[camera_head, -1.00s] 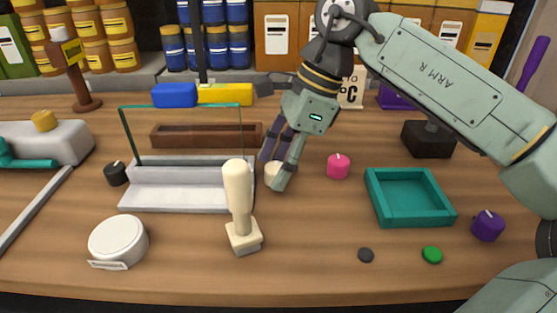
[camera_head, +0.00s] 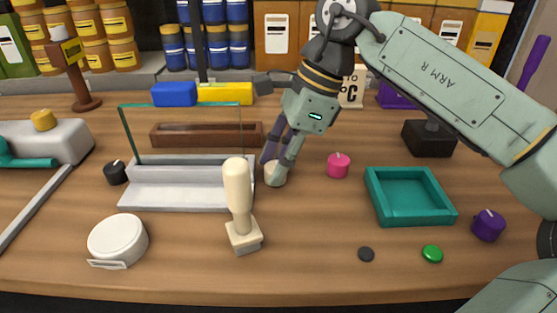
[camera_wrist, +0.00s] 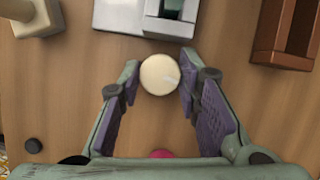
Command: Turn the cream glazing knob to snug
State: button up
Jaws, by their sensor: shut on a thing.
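The cream glazing knob (camera_head: 276,175) is a small round knob just right of the grey base (camera_head: 178,190) that holds an upright glass pane. My gripper (camera_head: 275,165) reaches down over the knob. In the wrist view my gripper (camera_wrist: 160,78) has one purple-padded finger on each side of the knob, shut on it near the fingertips. One finger partly hides the knob in the head view.
A pink knob (camera_head: 338,166) and a teal tray (camera_head: 440,222) stand to the right. A cream-handled stamp-like tool (camera_head: 238,195) stands upright in front. A white round container (camera_head: 118,240) is at front left.

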jog(key=shift+f, duration=0.1)
jog(key=m+t+b, duration=0.1)
jog(key=m+b, duration=0.1)
jog(key=m, duration=0.2)
jog(key=shift+s+t+b, duration=0.1)
jog(key=shift+t+b, duration=0.2)
jog(key=shift+t, duration=0.1)
jog(key=shift+s+m+t+h+b, duration=0.15)
jog(key=shift+m+t+b, duration=0.35)
jog(key=shift+m, duration=0.65)
jog(key=shift+w+m+t+h+b, duration=0.1)
jog(key=shift+m+t+h+b, duration=0.35)
jog(key=shift+m, duration=0.7)
jog(key=o, duration=1.1)
jog(key=shift+o, duration=0.2)
jog(key=shift+r, duration=0.2)
jog(key=v, duration=0.7)
jog(key=shift+r, duration=0.15)
